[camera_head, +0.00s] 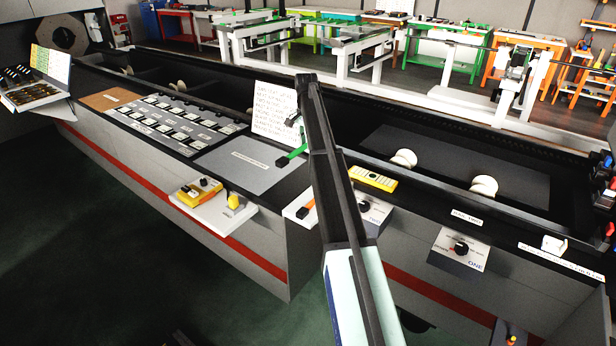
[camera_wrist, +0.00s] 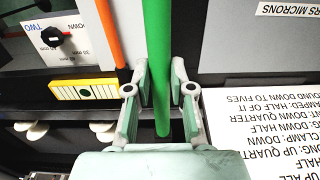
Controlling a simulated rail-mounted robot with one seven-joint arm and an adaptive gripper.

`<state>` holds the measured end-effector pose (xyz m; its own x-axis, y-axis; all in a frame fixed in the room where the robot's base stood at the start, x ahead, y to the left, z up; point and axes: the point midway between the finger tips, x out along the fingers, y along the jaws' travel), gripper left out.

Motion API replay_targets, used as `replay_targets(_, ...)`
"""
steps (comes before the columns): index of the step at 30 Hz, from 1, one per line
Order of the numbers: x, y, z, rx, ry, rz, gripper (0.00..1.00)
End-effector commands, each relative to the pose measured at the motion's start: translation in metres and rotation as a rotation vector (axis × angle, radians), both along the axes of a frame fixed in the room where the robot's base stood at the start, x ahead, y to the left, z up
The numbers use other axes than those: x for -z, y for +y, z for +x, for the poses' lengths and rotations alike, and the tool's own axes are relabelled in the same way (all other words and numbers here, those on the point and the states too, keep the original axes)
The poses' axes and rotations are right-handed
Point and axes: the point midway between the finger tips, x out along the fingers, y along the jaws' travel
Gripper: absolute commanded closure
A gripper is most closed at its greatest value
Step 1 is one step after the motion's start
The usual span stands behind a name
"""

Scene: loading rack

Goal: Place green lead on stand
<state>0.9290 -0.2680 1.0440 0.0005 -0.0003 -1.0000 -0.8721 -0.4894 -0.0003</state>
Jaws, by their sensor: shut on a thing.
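The green lead (camera_wrist: 157,40) is a long green rod in the wrist view, running down from the top edge between my fingers. My gripper (camera_wrist: 157,88) is shut on it, with a finger on either side. In the head view the green lead (camera_head: 291,156) shows as a short green piece beside my gripper (camera_head: 294,122), above the bench panel; my arm hides part of this area. No thing is plainly marked as the stand. A white shelf (camera_head: 292,209) juts from the bench front below my gripper and holds an orange lead (camera_head: 306,209), which also shows in the wrist view (camera_wrist: 109,35).
A yellow block (camera_head: 372,179) sits on the bench edge right of my arm, also in the wrist view (camera_wrist: 72,93). A printed sign (camera_head: 272,110) stands behind my gripper. Another white shelf (camera_head: 222,216) holds yellow items. A knob box (camera_head: 460,249) is at right.

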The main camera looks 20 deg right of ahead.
Motion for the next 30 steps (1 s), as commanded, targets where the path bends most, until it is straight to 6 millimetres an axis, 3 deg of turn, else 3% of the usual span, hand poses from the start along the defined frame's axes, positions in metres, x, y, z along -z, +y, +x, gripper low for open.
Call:
replay_targets(6, 0.052, 0.001, -0.002, -0.002, 0.004, 0.001, 1.0)
replay_targets(12, 0.092, 0.001, -0.001, -0.002, 0.001, 0.0, 1.0)
replay_targets(22, 0.116, 0.0, 0.0, -0.003, 0.001, 0.0, 1.0)
replay_targets(30, 0.148, 0.0, 0.0, -0.003, 0.001, 0.0, 1.0)
